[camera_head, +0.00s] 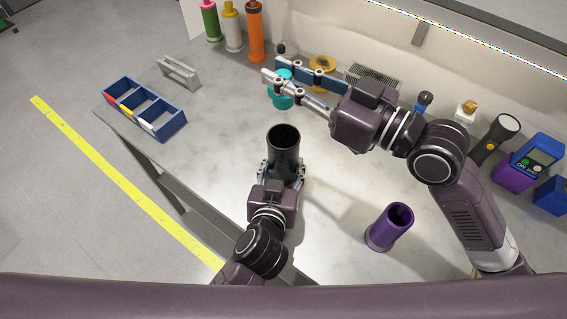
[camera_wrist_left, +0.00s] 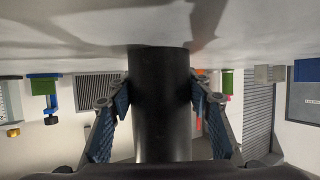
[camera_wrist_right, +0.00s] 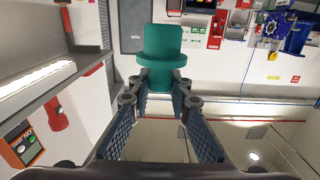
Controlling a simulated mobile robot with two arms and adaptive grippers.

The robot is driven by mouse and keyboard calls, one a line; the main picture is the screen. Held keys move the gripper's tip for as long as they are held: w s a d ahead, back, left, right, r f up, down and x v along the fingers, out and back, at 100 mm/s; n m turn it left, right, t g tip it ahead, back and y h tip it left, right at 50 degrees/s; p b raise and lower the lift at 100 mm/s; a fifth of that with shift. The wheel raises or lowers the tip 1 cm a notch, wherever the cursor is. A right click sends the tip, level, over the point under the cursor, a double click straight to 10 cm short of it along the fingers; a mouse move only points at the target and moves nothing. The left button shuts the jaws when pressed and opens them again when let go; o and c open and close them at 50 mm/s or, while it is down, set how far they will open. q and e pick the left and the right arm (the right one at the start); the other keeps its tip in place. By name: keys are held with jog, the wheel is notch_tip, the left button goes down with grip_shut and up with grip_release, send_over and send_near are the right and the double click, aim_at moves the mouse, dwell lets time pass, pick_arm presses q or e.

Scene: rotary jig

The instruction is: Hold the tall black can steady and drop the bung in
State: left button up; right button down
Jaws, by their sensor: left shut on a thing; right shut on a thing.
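The tall black can (camera_head: 284,140) stands upright on the table, its open mouth facing up. My left gripper (camera_head: 282,172) is shut around its lower side, and the left wrist view shows the can (camera_wrist_left: 162,110) between both fingers (camera_wrist_left: 163,98). My right gripper (camera_head: 283,78) is shut on the teal bung (camera_head: 280,97) and holds it behind the can in the head view, apart from the mouth. In the right wrist view the bung (camera_wrist_right: 163,45), with its wide flange, sits between the fingertips (camera_wrist_right: 158,85). The inside of the can is dark.
A purple cup (camera_head: 390,227) stands at the right front. A blue divided tray (camera_head: 145,108) and a grey bracket (camera_head: 179,72) lie at the left. Several items line the back and right, including a flashlight (camera_head: 500,135) and a yellow ring (camera_head: 322,64). The table left of the can is clear.

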jog(key=shift+f, duration=6.15)
jog(key=c, duration=1.7)
grip_release()
jog(key=shift+v, duration=3.8)
pick_arm(q)
jog(key=o, duration=1.2)
jog(key=shift+o, duration=0.2)
